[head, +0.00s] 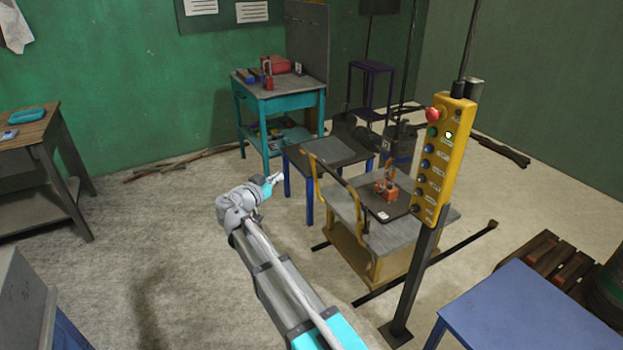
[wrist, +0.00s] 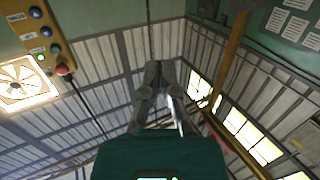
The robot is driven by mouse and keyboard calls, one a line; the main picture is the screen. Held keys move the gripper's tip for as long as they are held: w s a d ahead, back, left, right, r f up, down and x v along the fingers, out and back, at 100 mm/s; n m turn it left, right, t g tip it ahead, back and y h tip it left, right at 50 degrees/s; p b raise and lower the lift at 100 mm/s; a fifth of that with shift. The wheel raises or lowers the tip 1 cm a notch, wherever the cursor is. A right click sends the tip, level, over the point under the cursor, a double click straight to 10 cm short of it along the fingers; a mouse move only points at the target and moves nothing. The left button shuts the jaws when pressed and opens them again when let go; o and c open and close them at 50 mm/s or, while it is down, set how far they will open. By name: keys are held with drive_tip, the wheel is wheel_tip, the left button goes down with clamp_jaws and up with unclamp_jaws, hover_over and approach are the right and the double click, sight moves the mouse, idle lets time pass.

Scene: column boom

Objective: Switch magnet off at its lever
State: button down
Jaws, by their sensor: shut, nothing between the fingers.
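A small orange-red device, which looks like the magnet (head: 386,188), sits on a dark plate on the wooden trolley. Its lever is too small to make out clearly. My gripper (head: 277,178) is well to the left of the magnet, above the floor and apart from everything. In the wrist view my gripper (wrist: 163,80) points up toward the ceiling, its fingers closed together with nothing held. The magnet is not in the wrist view.
A yellow button box (head: 444,160) on a post stands right of the trolley (head: 370,262), whose curved handle (head: 335,180) rises on the left. A blue table (head: 540,310) is at front right. A teal bench (head: 283,103) stands behind. Floor on the left is clear.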

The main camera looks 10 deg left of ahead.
drive_tip(key=s+d+f+g, duration=0.2)
drive_tip(key=d+f+g, duration=0.15)
drive_tip(key=d, duration=0.55)
drive_tip(key=s+d+f+g, duration=0.1)
drive_tip(key=d+f+g, duration=0.25)
drive_tip(key=d, duration=0.55)
drive_tip(key=s+d+f+g, duration=0.2)
drive_tip(key=d+f, duration=0.2)
drive_tip(key=d, duration=0.5)
drive_tip(key=s+d+f+n+g+y, duration=0.2)
drive_tip(key=s+d+f+g+y, duration=0.1)
drive_tip(key=s+d, duration=0.3)
drive_tip(key=s+d+f+n+g+y, duration=0.2)
drive_tip(key=s+d+f+g+y, duration=0.1)
drive_tip(key=s+d, duration=0.4)
drive_tip(key=shift+s+f+n+g+y, duration=0.35)
drive_tip(key=shift+s+y, duration=0.35)
drive_tip(key=shift+s, duration=0.95)
drive_tip(key=shift+s, duration=0.15)
